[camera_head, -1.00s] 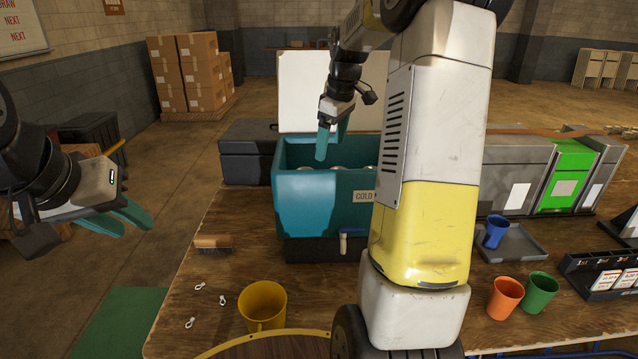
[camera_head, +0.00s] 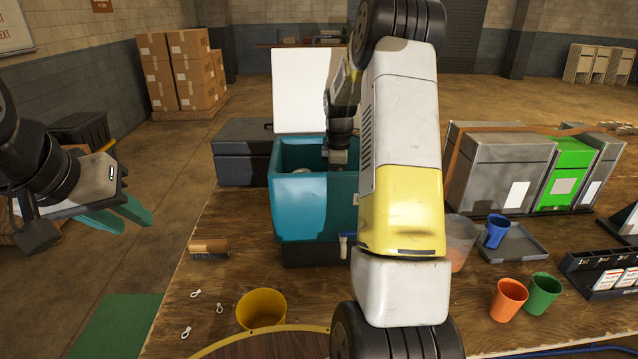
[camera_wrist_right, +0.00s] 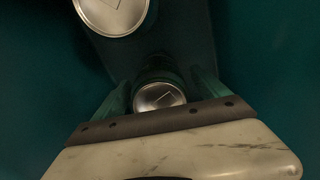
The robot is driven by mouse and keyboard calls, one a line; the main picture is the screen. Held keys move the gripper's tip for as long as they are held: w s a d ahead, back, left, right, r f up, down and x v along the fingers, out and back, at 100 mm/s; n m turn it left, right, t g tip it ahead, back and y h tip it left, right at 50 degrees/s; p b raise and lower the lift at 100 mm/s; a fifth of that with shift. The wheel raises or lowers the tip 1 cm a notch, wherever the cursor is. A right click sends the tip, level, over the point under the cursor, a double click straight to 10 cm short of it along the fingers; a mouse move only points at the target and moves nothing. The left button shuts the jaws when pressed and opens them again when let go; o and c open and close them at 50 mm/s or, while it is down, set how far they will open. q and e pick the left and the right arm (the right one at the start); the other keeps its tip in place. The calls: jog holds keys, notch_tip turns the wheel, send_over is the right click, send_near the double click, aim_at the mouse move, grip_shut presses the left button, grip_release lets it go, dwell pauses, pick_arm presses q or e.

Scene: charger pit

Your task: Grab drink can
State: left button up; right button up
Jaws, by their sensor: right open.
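The teal cooler (camera_head: 305,210) stands on the wooden table with its pale lid (camera_head: 300,90) raised. My right arm reaches down into it, and the cooler wall hides the right fingertips in the head view. In the right wrist view, my right gripper (camera_wrist_right: 160,92) is open, with its teal fingers on either side of a drink can (camera_wrist_right: 159,97) with a silver top. I cannot tell whether they touch it. Another can (camera_wrist_right: 113,12) is farther up in that view. My left gripper (camera_head: 122,216) is open and empty, left of the table.
A yellow cup (camera_head: 261,309), a brush (camera_head: 209,249) and small white clips lie at the table's front left. A dark box (camera_head: 240,152) is left of the cooler. Grey and green bins (camera_head: 568,172) stand at the back right.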

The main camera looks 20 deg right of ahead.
jog(key=shift+f, duration=0.95)
jog(key=shift+c, duration=0.3)
grip_shut()
jog(key=shift+r, duration=0.15)
